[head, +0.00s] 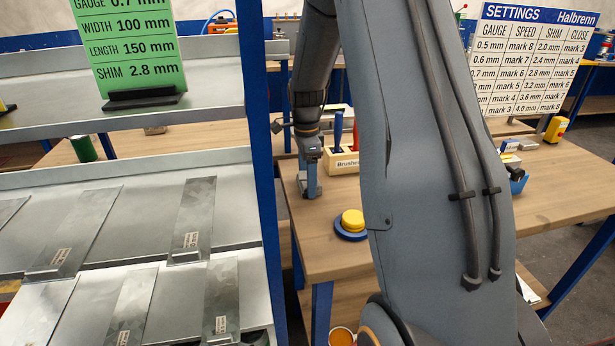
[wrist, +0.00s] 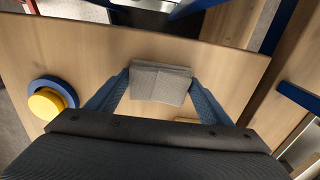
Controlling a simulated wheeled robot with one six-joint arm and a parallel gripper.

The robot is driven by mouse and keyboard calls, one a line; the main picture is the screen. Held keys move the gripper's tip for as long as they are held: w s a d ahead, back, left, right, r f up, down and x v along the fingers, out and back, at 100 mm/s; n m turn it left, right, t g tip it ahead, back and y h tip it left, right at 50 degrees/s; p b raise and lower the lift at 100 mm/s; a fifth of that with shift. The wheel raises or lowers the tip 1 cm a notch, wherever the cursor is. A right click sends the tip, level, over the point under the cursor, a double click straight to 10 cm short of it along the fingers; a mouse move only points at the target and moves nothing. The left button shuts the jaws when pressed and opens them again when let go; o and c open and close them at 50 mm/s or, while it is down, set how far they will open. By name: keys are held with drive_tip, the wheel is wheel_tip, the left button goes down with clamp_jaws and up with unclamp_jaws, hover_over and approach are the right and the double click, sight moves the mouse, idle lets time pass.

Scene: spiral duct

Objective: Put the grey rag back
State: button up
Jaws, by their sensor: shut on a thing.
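The grey rag (wrist: 160,84) is a folded, flat grey cloth between the two blue fingers of my gripper (wrist: 160,78) in the wrist view. The fingers press on its left and right edges, so my gripper is shut on it. In the head view my gripper (head: 311,188) points down over the left part of the wooden bench (head: 460,215), left of the box marked "Brushes" (head: 345,163).
A yellow button on a blue base (head: 352,222) sits near the bench's front edge; it also shows in the wrist view (wrist: 47,103). A metal rack (head: 263,170) with labelled sheet strips stands at left. A settings board (head: 530,60) stands at the back right.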

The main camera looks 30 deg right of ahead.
drive_tip(key=shift+f, duration=0.15)
drive_tip(key=o, duration=1.1)
wheel_tip(320, 180, up, 12)
drive_tip(key=b, duration=0.3)
drive_tip(key=shift+r, duration=0.2)
